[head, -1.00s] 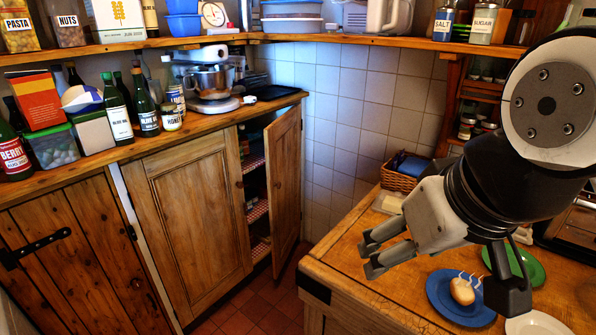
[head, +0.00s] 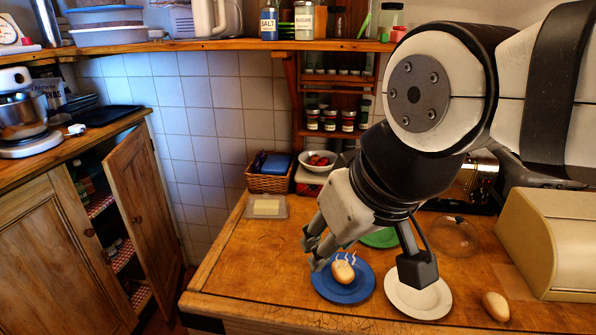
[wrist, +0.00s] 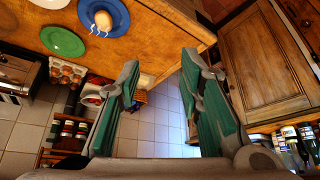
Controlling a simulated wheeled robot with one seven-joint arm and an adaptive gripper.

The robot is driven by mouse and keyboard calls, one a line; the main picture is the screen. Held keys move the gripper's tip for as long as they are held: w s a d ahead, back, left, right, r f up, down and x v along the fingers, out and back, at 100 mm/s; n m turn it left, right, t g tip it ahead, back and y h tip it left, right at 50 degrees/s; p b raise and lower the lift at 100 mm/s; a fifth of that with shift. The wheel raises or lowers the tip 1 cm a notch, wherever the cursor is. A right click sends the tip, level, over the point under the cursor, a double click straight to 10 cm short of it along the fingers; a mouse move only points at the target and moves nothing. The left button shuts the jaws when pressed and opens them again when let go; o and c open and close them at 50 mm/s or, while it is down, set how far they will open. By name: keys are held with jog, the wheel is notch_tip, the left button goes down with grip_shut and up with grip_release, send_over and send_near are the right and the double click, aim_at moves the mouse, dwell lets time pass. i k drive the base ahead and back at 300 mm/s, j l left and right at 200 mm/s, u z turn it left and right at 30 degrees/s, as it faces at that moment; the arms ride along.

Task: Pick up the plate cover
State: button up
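A clear, see-through domed cover (head: 455,237), which looks like the plate cover, sits on the wooden counter at the right, behind the white plate and left of the beige bread box. In the head view my gripper (head: 312,250) hangs above the counter, left of the cover and near the blue plate. It holds nothing. I cannot make out the cover in the wrist view.
A blue plate (head: 324,284) holds a steaming bread- or potato-like item. A white plate (head: 437,305) and a partly hidden green plate (head: 384,238) are close by. The bread box (head: 553,245) stands at right. The counter's front left is clear. A cupboard door (head: 143,207) stands open.

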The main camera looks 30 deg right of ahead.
aim_at(453, 236)
jog(key=z, duration=1.55)
